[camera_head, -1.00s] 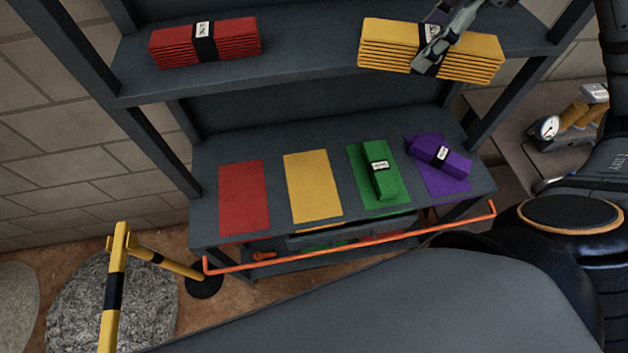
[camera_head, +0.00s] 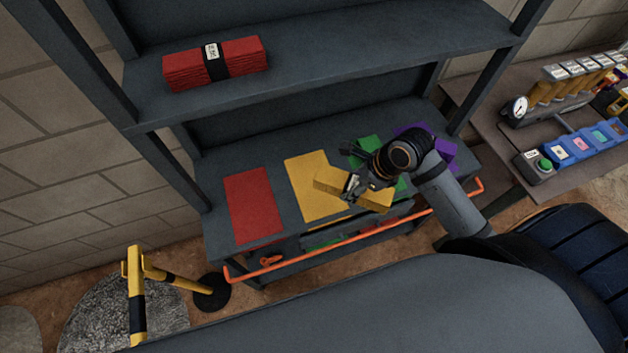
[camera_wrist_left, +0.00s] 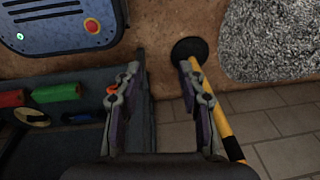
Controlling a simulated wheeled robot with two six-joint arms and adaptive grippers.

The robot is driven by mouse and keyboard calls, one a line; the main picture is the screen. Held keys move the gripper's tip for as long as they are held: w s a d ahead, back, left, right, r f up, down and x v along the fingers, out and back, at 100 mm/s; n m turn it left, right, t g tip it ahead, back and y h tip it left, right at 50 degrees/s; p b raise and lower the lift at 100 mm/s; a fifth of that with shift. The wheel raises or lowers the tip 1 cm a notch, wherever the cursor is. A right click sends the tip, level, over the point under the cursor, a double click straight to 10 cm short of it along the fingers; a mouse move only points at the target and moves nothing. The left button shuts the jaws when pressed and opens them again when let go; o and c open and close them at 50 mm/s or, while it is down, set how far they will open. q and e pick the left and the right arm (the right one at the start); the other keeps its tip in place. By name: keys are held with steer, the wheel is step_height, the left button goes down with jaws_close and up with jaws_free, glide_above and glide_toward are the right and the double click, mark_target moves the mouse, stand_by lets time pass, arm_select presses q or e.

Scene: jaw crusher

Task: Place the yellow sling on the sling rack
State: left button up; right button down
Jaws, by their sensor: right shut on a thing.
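The yellow sling (camera_head: 328,181) is a folded bundle in the head view, held over the lower shelf of the sling rack (camera_head: 215,228). It overlaps the right side of the yellow pad (camera_head: 308,203); I cannot tell whether it touches the shelf. My right gripper (camera_head: 357,187) is shut on the sling's middle, with the arm coming in from the right. The arm hides much of the green sling and pad (camera_head: 366,143) and part of the purple ones (camera_head: 442,150). My left gripper (camera_wrist_left: 160,72) is open and empty in the left wrist view, above the floor.
A red sling (camera_head: 188,71) lies on the upper shelf; the red pad (camera_head: 252,205) below is bare. An orange rail (camera_head: 320,250) runs along the rack's front. A yellow-black post (camera_head: 136,290) stands front left. A bench with a gauge (camera_head: 516,110) is at right.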

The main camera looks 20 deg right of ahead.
mark_target(357, 199)
steer(key=s+f, duration=0.2)
steer(key=shift+s+d+f, duration=0.15)
steer(key=shift+s, duration=0.15)
steer(key=shift+f+m, duration=0.2)
steer(key=shift+m, duration=0.1)
steer(key=shift+w, duration=0.1)
steer(key=w+a+f, duration=0.1)
steer(key=w+f, duration=0.2)
steer(key=w, duration=0.1)
steer(key=w+a+f, duration=0.1)
steer(key=w+f, duration=0.2)
steer(key=w, duration=0.2)
steer(key=w+a+f+p, duration=0.1)
steer(key=w+f, duration=0.2)
steer(key=w, duration=0.1)
steer(key=shift+w+f, duration=0.25)
steer(key=shift+f, duration=0.15)
arm_select(q)
steer(key=shift+s+d+r, duration=0.45)
steer(key=shift+d+r, duration=0.05)
steer(key=shift+r, duration=0.15)
arm_select(e)
steer(key=shift+f, duration=1.65)
steer(key=c, duration=0.6)
jaws_free()
steer(key=shift+f, duration=0.1)
steer(key=shift+o, duration=0.2)
